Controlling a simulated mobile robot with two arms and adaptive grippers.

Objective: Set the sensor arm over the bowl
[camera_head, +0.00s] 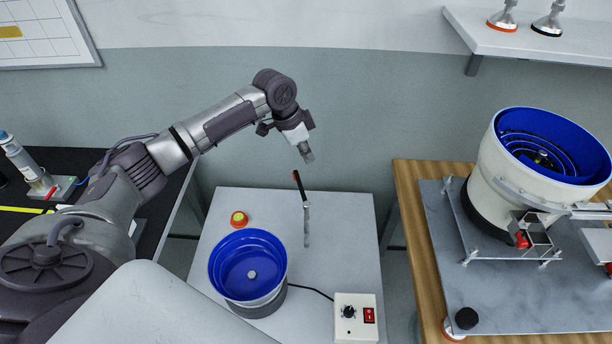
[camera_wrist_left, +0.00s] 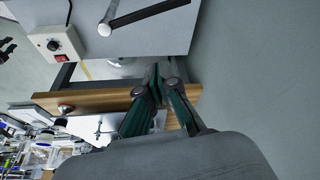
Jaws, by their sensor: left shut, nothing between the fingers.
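The sensor arm (camera_head: 301,190) is a thin dark bar with an orange tip, on an upright silver post (camera_head: 307,228) beside the blue bowl (camera_head: 235,272). The bar points toward the back wall, away from the bowl. The bowl has a white outer wall and stands on a grey base. My left gripper (camera_head: 308,158) is shut and empty, above and behind the orange tip and apart from it. In the left wrist view the shut fingers (camera_wrist_left: 158,70) show below the dark bar (camera_wrist_left: 150,13) and the silver post (camera_wrist_left: 105,27). My right gripper is not in view.
The light table (camera_head: 345,230) also carries a red-and-yellow button (camera_head: 239,218) and a control box (camera_head: 356,318) with a red switch. A large bowl feeder (camera_head: 490,190) stands on the wooden bench (camera_head: 408,185) at right. Clear air lies around my gripper before the wall.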

